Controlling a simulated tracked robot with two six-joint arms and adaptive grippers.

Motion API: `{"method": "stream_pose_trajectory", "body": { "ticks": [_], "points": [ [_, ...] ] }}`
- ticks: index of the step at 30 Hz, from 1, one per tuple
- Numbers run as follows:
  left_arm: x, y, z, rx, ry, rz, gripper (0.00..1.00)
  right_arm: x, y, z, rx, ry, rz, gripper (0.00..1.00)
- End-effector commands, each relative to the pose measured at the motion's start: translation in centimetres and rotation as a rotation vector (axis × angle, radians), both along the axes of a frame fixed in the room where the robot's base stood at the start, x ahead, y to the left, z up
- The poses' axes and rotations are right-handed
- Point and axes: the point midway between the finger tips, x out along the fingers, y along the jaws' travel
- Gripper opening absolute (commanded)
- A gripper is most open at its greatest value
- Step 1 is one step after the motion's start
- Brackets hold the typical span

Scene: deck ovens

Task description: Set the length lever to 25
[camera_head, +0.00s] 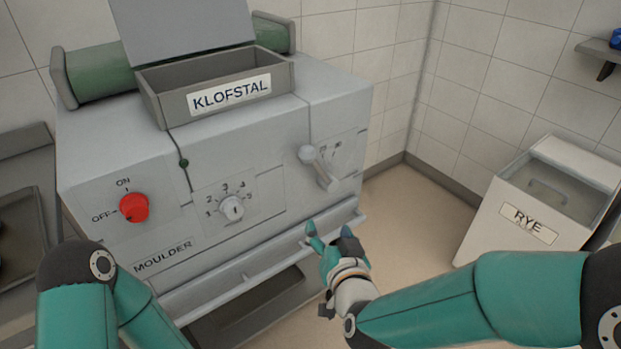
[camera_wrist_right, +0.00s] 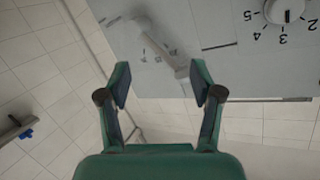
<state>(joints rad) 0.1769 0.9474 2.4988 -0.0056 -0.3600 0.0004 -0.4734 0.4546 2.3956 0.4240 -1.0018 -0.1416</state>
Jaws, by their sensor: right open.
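The length lever (camera_head: 318,168) is a grey handle on the right part of the front of the grey moulder (camera_head: 120,200). It slants down and to the right from its round hub, and the small marks beside it are too small to read. My right gripper (camera_head: 330,236) is below the lever, in front of the moulder's lower ledge, open and empty. In the right wrist view, the lever (camera_wrist_right: 163,48) shows ahead, between and beyond the spread fingertips (camera_wrist_right: 161,78), not touched by them. My left arm shows at the lower left, but its gripper is out of view.
The moulder's front also has a numbered dial (camera_head: 232,208) and a red on/off knob (camera_head: 133,207). A ledge (camera_head: 260,262) juts out below them. A white RYE bin (camera_head: 520,220) stands at the right. Open floor (camera_head: 410,215) lies between the bin and the moulder.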

Motion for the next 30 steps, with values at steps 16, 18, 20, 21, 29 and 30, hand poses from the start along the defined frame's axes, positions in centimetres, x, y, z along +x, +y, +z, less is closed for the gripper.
{"method": "stream_pose_trajectory", "body": {
  "ticks": [16, 18, 20, 21, 29, 30],
  "points": [
    [0.0, 0.0, -1.6, 0.000, -0.001, 0.000, 0.40, 3.5, 2.1, 7.6, 0.077, -0.237, -0.050, 0.65],
    [0.0, 0.0, -1.4, 0.000, -0.001, 0.000, 0.40, 5.0, 2.4, 7.6, 0.077, -0.237, -0.049, 0.65],
    [0.0, 0.0, -1.1, 0.000, -0.001, 0.000, 0.40, 6.3, 2.6, 7.6, 0.078, -0.236, -0.049, 0.65],
    [0.0, 0.0, -1.0, 0.000, -0.001, -0.001, 0.40, 7.2, 2.7, 7.6, 0.078, -0.237, -0.049, 0.65],
    [0.0, 0.0, -0.1, 0.000, -0.001, 0.000, 0.40, 12.4, 3.6, 7.6, 0.077, -0.237, -0.046, 0.65],
    [0.0, 0.0, 0.0, 0.000, -0.001, 0.000, 0.40, 13.0, 3.7, 7.6, 0.077, -0.237, -0.046, 0.65]
  ]
}}
